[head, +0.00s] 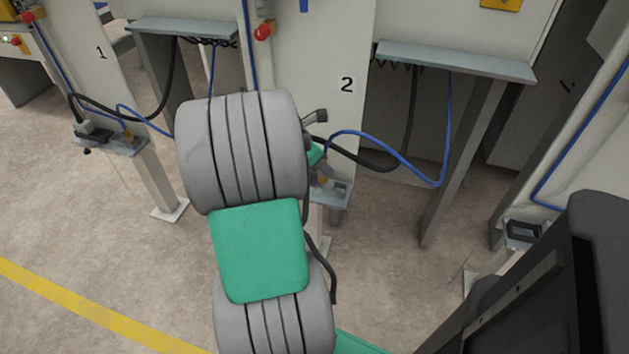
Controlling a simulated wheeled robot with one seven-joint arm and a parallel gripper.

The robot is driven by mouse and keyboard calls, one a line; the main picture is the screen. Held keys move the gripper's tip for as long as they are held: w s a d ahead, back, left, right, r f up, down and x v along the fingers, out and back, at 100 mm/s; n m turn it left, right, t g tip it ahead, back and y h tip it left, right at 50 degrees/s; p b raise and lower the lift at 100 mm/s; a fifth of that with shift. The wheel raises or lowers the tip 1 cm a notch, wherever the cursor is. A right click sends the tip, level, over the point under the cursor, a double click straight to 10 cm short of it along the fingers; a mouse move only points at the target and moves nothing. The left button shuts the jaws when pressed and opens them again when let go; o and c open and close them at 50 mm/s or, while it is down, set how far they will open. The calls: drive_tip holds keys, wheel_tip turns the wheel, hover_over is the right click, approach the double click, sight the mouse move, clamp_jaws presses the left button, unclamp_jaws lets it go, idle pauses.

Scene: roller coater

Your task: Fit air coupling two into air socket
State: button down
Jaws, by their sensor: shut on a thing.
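My gripper (321,172) is partly hidden behind the grey and green links of my arm, just above the small grey stand (338,192) at station 2. It is shut on the end of a blue hose (400,158), which I take as air coupling two; the coupling body itself is mostly hidden. The hose loops right from the gripper, then rises to the shelf of station 2. The air socket is not clearly visible. A tan spot shows at the stand top under the gripper, but I cannot tell whether coupling and socket touch.
A black cable (385,168) hangs beside the blue hose. Station 1's stand (112,148) at left holds a dark plug with its own hose. Another stand (524,236) is at right. A shelf (455,62) on legs stands behind. Floor in front is clear.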

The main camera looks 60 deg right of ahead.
drive_tip(key=w+d+f, duration=0.1)
drive_tip(key=f, duration=0.1)
drive_tip(key=w+d+f+b, duration=0.1)
drive_tip(key=f, duration=0.1)
drive_tip(key=w+d+f+b, duration=0.1)
drive_tip(key=shift+w+d+f, duration=0.4)
wheel_tip(320, 180, down, 4)
drive_tip(key=shift+w+d+r+b, duration=0.1)
drive_tip(key=shift+d+b, duration=0.05)
drive_tip(key=shift+b, duration=0.75)
drive_tip(key=shift+r, duration=0.15)
drive_tip(key=c, duration=1.1)
unclamp_jaws()
